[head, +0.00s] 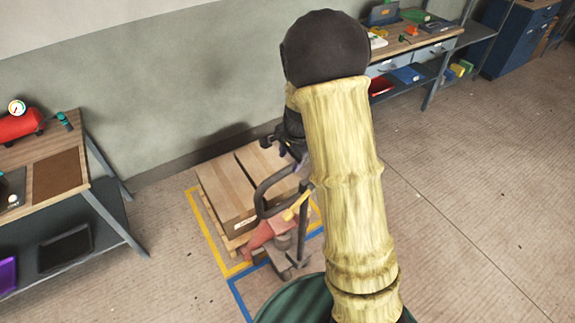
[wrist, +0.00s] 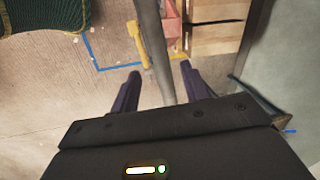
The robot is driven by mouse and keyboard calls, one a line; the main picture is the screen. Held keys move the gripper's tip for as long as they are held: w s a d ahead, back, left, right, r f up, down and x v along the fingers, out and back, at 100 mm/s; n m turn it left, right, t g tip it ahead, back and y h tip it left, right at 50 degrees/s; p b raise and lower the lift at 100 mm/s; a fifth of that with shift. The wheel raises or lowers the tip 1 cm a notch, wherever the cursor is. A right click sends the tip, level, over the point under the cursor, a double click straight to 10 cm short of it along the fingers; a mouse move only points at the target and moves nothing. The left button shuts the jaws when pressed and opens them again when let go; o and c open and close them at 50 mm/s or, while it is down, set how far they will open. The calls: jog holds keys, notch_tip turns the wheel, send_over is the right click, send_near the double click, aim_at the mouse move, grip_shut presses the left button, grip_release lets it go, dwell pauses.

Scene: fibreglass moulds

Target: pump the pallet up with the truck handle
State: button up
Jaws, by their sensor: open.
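The pallet truck has a red body (head: 262,232) and a dark upright handle with a loop grip (head: 262,195). In the head view its loop is left of my forearm. How deep the bar sits between the fingers cannot be told. In the head view my gripper (head: 297,150) is partly hidden behind my arm.
Yellow floor tape (head: 205,238) and blue tape (head: 240,299) mark the floor around the pallet. A yellow lever (wrist: 138,42) sits beside the bar. A workbench (head: 60,176) stands left, another (head: 408,48) at the back. The floor to the right is clear.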

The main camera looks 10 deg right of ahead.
aim_at(287, 169)
jog(key=f, duration=0.3)
jog(key=w+f+p, duration=0.1)
jog(key=f, duration=0.1)
jog(key=shift+a+f, duration=0.25)
jog(key=shift+c, duration=0.5)
grip_shut()
